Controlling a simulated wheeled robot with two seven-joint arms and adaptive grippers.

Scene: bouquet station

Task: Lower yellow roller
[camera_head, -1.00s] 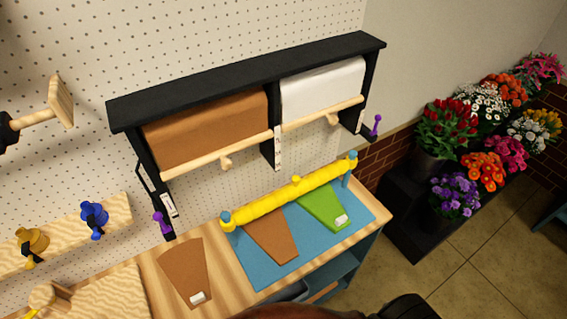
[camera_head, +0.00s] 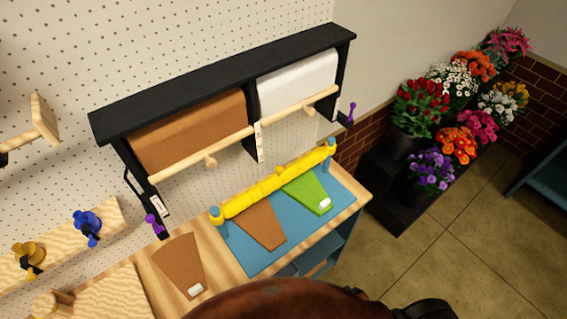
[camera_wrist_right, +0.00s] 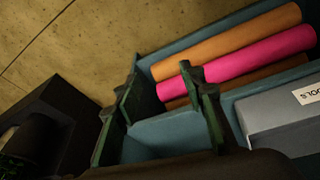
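The yellow roller (camera_head: 262,189) is a long bar lying across the workbench, raised above the blue mat (camera_head: 232,262). It spans between blue-topped posts, one at its left end (camera_head: 217,216) and one at its right end (camera_head: 331,147). A small yellow knob stands on its middle. A brown sheet (camera_head: 261,228) and a green sheet (camera_head: 308,194) lie on the mat, their far ends near the roller. My right gripper (camera_wrist_right: 163,80) is open in the right wrist view, with dark green fingers apart and nothing visible between them. My left gripper is not in view.
A black rack (camera_head: 225,82) with brown and white paper rolls stands behind the roller. Another brown sheet (camera_head: 178,264) lies to the left. Flower pots (camera_head: 428,180) stand at right. The wrist view shows orange and pink rolls (camera_wrist_right: 262,53) in a blue shelf and a grey box (camera_wrist_right: 282,125).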

